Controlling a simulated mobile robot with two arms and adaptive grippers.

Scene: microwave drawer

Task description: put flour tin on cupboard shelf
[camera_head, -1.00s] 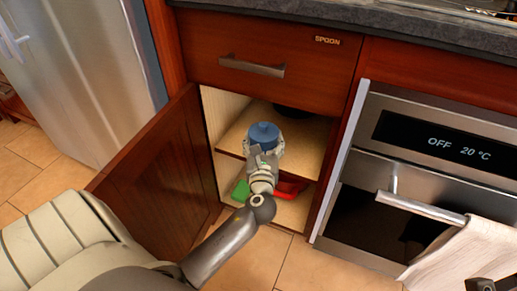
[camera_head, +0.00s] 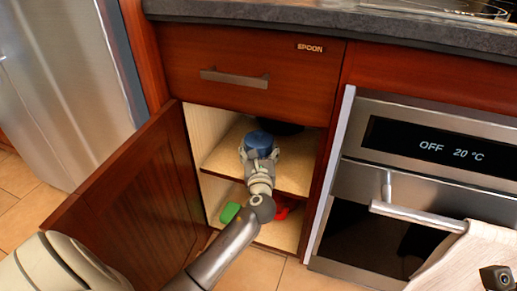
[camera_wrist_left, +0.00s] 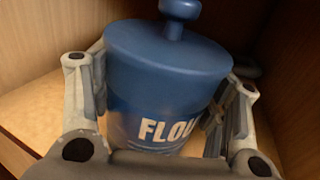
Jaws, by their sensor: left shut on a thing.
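The blue flour tin (camera_head: 259,141) is upright inside the open cupboard, at the level of its middle shelf (camera_head: 228,157). In the left wrist view the tin (camera_wrist_left: 165,70) shows its knobbed lid and part of the word FLOUR. My left gripper (camera_head: 259,153) is shut on the tin, with a finger on either side of it. The shelf board shows below and around the tin in the left wrist view. I cannot tell whether the tin's base touches the shelf. At the lower right edge of the head view a small dark part shows; my right gripper's fingers are not in view.
The cupboard door (camera_head: 130,180) stands open on the left. A dark round thing (camera_head: 283,128) sits behind the tin on the shelf. A green thing (camera_head: 230,212) and a red thing (camera_head: 282,213) lie in the lower compartment. An oven (camera_head: 420,170) with a towel stands right.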

